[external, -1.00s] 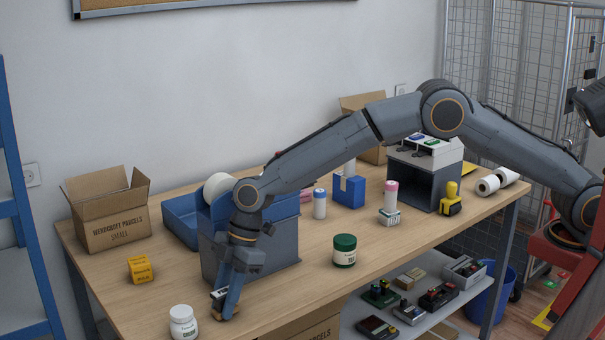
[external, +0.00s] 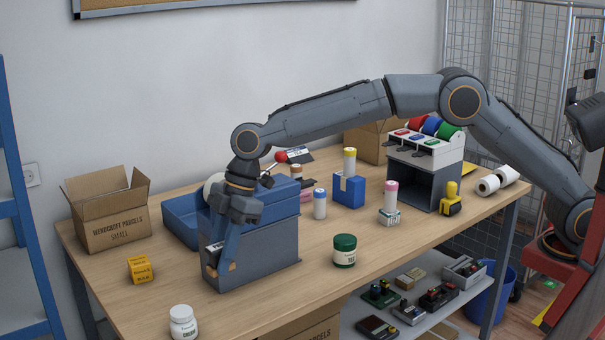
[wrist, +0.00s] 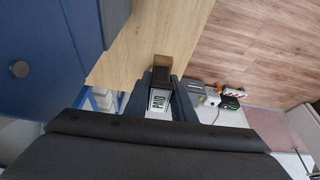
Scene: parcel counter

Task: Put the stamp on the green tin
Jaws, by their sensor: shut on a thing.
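The green tin (external: 345,251), a green-lidded round tin with a pale label, stands upright on the counter, right of my gripper and apart from it. My gripper (external: 222,266) points down in front of the blue and grey unit and is shut on the stamp (external: 211,258). In the wrist view the stamp (wrist: 159,101) shows a white PAID label between the fingers (wrist: 160,95), with a brown block at its far end. The stamp is held above the counter. My fingers partly hide it in the external view.
The blue and grey unit (external: 270,250) stands close behind my gripper. A white jar (external: 183,322) and a yellow box (external: 141,269) stand to the left. A pink-topped bottle (external: 391,196) and a blue box (external: 349,190) are farther back. Counter around the green tin is clear.

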